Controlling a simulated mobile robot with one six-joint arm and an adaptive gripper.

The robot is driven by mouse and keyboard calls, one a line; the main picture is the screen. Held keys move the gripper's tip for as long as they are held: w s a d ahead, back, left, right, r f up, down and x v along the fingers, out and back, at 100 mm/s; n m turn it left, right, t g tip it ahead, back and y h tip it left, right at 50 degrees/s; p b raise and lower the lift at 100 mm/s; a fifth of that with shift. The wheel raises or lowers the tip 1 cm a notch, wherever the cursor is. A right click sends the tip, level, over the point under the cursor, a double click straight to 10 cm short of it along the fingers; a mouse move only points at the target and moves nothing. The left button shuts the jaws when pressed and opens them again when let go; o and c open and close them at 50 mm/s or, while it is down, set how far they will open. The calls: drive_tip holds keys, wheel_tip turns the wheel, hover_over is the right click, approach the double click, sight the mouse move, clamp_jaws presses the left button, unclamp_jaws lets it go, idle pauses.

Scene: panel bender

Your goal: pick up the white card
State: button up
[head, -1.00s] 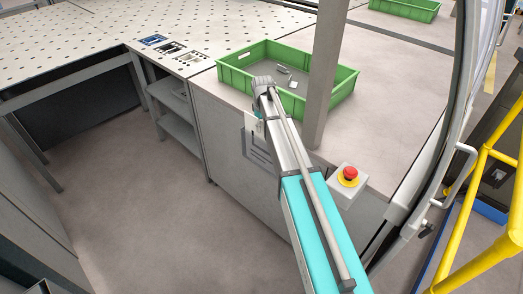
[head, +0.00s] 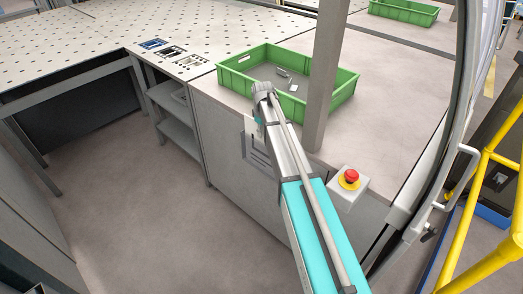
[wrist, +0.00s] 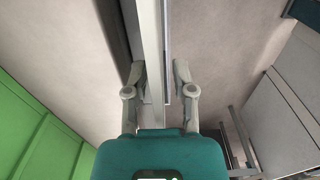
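My gripper (wrist: 158,74) points down in the wrist view, its two fingers apart. A pale narrow upright strip runs between and beyond them; I cannot tell if the fingers touch it. Behind and below is a grey-framed holder (head: 256,157) on the cabinet front, partly covered by my arm. I cannot make out the card for certain.
A green crate (head: 337,101) with small parts stands on the worktop beside a grey post (head: 323,75). A red emergency button (head: 351,176) sits right of my arm. A yellow railing (head: 487,205) stands at far right. The floor (head: 130,210) left of the cabinet is clear.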

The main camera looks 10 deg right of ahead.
clamp_jaws()
drive_tip(key=shift+r, duration=0.15)
wheel_tip(320, 180, up, 28)
drive_tip(key=p, duration=2.8)
